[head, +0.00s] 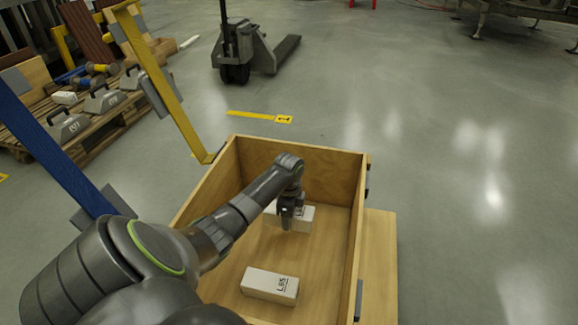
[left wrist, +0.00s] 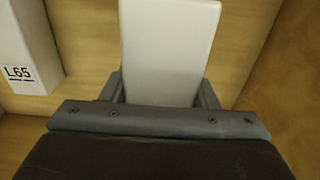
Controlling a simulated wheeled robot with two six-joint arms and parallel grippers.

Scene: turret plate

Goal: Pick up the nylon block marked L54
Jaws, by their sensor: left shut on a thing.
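A white block (head: 305,217) is in the far part of an open wooden crate (head: 363,215). My left gripper (head: 288,214) points down and is shut on this block. The left wrist view shows the pale block (left wrist: 168,45) between the two fingers of the left gripper (left wrist: 165,92). The gripper partly hides its dark marking in the head view, and I cannot read it. I cannot tell whether the block touches the crate floor. A second white block, marked L65 (head: 270,284), lies on the floor nearer me; it also shows in the left wrist view (left wrist: 28,50). My right gripper is out of view.
The crate walls surround both blocks. A pallet (head: 100,140) with grey handled weights stands at the left, by a yellow post (head: 160,85) and a blue post (head: 50,150). A pallet jack (head: 240,50) stands behind. The floor at the right is clear.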

